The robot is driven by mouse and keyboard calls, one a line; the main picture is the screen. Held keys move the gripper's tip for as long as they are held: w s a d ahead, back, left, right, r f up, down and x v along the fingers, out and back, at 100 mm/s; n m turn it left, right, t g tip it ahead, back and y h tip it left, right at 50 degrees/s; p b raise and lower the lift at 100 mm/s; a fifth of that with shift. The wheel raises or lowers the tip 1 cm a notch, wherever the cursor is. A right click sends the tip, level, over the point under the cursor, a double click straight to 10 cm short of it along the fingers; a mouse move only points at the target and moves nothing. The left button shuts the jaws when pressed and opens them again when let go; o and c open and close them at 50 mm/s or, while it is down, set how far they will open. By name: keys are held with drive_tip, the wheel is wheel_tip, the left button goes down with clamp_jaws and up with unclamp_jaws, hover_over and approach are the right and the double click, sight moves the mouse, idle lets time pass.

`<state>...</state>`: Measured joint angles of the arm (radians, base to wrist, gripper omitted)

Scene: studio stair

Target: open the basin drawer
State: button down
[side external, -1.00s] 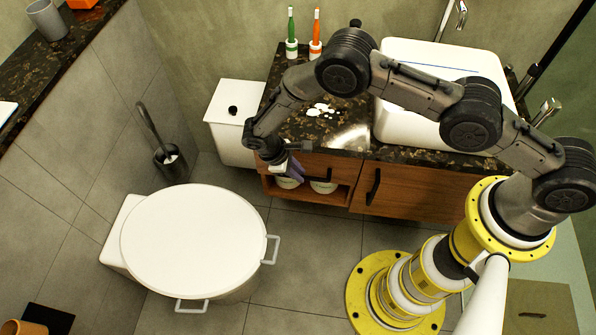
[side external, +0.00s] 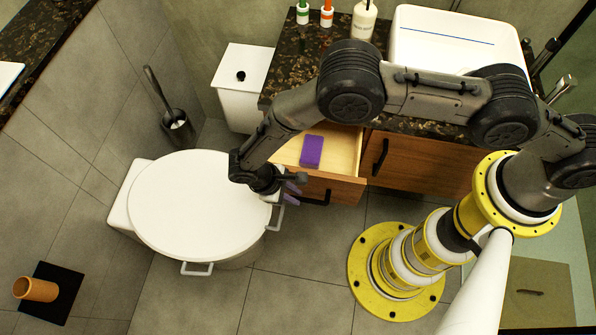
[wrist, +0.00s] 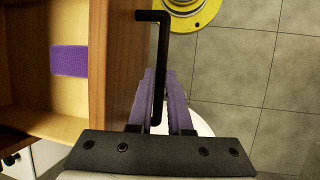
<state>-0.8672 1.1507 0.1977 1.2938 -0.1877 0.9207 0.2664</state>
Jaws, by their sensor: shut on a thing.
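The basin drawer (side external: 346,152) is pulled well out from the wooden cabinet under the counter in the side view. Its pale inside shows, with a purple block (side external: 312,151) lying in it. In the wrist view the open drawer (wrist: 75,125) is at the left, with the purple block (wrist: 69,60) inside. The black bar handle (wrist: 161,60) stands out from the drawer front. My gripper (wrist: 160,85) has its purple fingers on both sides of the handle, shut on it. In the side view my gripper (side external: 292,190) is at the drawer front, partly hidden by the wrist.
The white toilet (side external: 200,205) stands close to the left of my wrist, its lid down. A white bin (side external: 241,90) is by the cabinet. A neighbouring cabinet door (side external: 425,165) is shut. The dark counter bears a white basin (side external: 450,30).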

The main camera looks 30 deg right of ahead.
drive_tip(key=shift+s+a+r, duration=0.1)
drive_tip(key=shift+s+a, duration=1.05)
drive_tip(key=shift+a, duration=0.2)
drive_tip(key=c, duration=0.8)
unclamp_jaws()
drive_tip(key=shift+d, duration=0.1)
drive_tip(key=shift+c, duration=0.2)
drive_tip(key=v, duration=1.3)
drive_tip(key=shift+a+r, duration=0.25)
drive_tip(key=shift+r, duration=0.05)
